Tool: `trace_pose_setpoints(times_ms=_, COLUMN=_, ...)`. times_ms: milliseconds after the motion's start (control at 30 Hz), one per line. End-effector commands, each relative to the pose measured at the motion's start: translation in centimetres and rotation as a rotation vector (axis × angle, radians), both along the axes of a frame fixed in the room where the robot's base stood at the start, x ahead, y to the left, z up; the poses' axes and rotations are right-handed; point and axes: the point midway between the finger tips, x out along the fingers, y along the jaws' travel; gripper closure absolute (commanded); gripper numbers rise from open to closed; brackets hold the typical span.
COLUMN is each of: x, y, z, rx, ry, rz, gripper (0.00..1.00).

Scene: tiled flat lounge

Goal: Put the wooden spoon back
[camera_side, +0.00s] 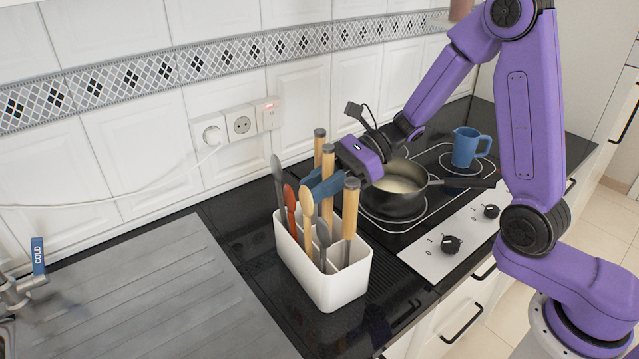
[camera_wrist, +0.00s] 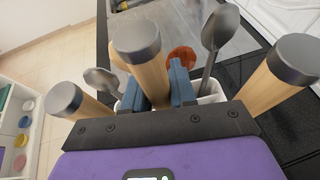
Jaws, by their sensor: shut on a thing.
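My gripper (camera_side: 323,184) is over a white utensil holder (camera_side: 335,288) on the black counter. Its blue fingers, also in the wrist view (camera_wrist: 156,92), are shut around a wooden handle (camera_side: 327,162) with a grey cap, the middle one in the wrist view (camera_wrist: 148,75). This handle stands upright. Its lower end is hidden in the holder, so I cannot tell whether it is a spoon. A tan wooden spoon head (camera_side: 306,199) stands up in the holder just in front of the fingers, not between them.
Other capped wooden handles (camera_side: 350,205), a red spoon (camera_side: 290,205) and grey utensils (camera_side: 277,180) crowd the holder. A pot (camera_side: 398,206) stands on the hob behind, with a blue mug (camera_side: 466,148) farther right. A draining board (camera_side: 170,295) lies clear at the left.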

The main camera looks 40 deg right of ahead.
Motion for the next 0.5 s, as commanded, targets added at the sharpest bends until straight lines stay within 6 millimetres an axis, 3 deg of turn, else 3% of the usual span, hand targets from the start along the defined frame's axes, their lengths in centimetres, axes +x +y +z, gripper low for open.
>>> trace_pose_setpoints(times_ms=267, x=0.0, y=0.02, z=-0.27, rx=0.0, ry=0.001, rz=0.0, gripper=0.96)
trace_pose_setpoints(times_ms=300, x=0.01, y=0.01, z=-0.29, rx=0.0, ry=0.001, rz=0.0, gripper=0.68)
trace_pose_setpoints(times_ms=367, x=0.01, y=0.01, z=-0.26, rx=0.0, ry=0.001, rz=0.0, gripper=0.49)
trace_pose_setpoints(times_ms=500, x=0.0, y=0.01, z=-0.25, rx=0.0, ry=0.0, rz=0.0, gripper=0.49)
